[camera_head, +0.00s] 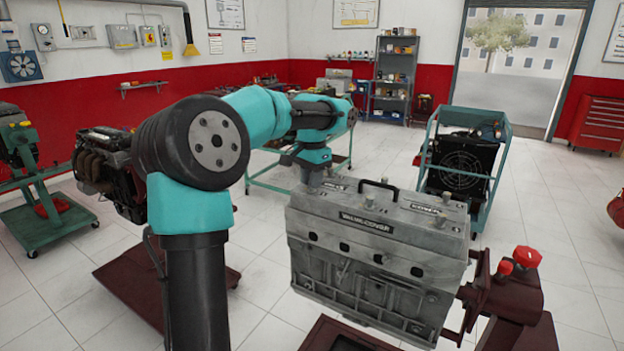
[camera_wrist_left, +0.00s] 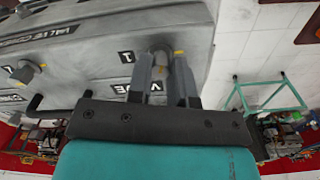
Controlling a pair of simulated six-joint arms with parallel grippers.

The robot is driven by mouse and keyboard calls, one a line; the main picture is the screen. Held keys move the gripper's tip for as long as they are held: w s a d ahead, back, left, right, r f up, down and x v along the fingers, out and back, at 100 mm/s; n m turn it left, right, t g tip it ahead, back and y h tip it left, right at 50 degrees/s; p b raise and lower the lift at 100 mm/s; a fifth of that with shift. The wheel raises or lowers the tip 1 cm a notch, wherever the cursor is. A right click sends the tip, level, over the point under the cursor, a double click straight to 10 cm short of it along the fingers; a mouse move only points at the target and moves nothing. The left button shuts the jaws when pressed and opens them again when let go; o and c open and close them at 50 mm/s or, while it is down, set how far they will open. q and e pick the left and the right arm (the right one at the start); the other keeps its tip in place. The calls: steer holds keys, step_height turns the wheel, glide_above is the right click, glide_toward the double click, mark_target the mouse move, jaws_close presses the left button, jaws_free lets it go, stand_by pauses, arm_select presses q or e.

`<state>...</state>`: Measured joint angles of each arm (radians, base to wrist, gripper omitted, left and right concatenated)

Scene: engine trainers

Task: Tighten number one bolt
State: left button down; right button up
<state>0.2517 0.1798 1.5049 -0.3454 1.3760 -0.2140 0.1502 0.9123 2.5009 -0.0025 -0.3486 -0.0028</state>
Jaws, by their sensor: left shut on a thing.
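The grey engine block (camera_head: 370,265) has a valve cover on top with a black handle (camera_head: 379,184) and several bolts. My left gripper (camera_head: 313,178) points down at the far left end of the cover. In the left wrist view, my left gripper (camera_wrist_left: 166,80) is shut on the number one bolt (camera_wrist_left: 160,57), a grey bolt with a yellow mark beside a black label "1" (camera_wrist_left: 126,56). The fingers stand on both sides of it. In the head view the gripper mostly hides this bolt. My right gripper is not in view.
Another bolt (camera_wrist_left: 25,71) stands away from the gripper on the cover. A dark red engine stand with red knobs (camera_head: 526,257) is at the right. A teal-framed radiator cart (camera_head: 463,165) stands behind. Open tiled floor lies around the engine.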

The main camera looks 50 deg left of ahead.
arm_select(q)
steer(key=m, duration=1.1)
steer(key=shift+m, duration=1.7)
steer(key=c, duration=1)
jaws_free()
steer(key=shift+r, duration=0.1)
step_height(320, 180, up, 17)
steer(key=shift+r, duration=0.15)
